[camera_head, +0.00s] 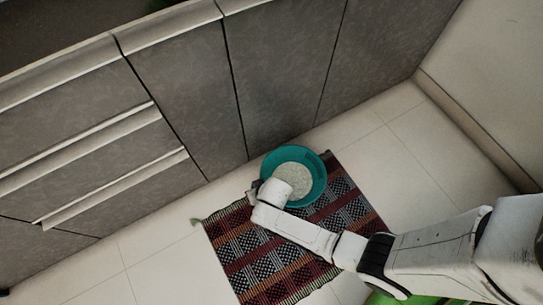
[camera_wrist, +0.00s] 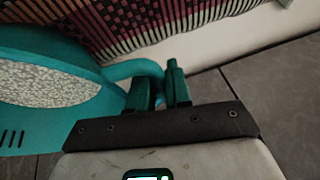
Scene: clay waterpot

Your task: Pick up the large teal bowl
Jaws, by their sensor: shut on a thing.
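The large teal bowl (camera_head: 318,176) is round, with a pale speckled patch inside. In the head view it sits over the top end of the patterned rug, near the cabinets. My arm's end covers its lower left part. In the wrist view the bowl (camera_wrist: 45,53) fills the left side, and a curved teal loop on its rim reaches toward my gripper (camera_wrist: 160,88). The two dark fingers are close together at this loop, and my gripper is shut on the bowl there. I cannot tell whether the bowl is clear of the floor.
A red, black and white woven rug (camera_head: 258,258) lies on pale floor tiles. Grey cabinets (camera_head: 190,85) with drawers stand close behind the bowl. A wall (camera_head: 490,90) rises at the right. Tiled floor is free to the right of the rug (camera_head: 420,180).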

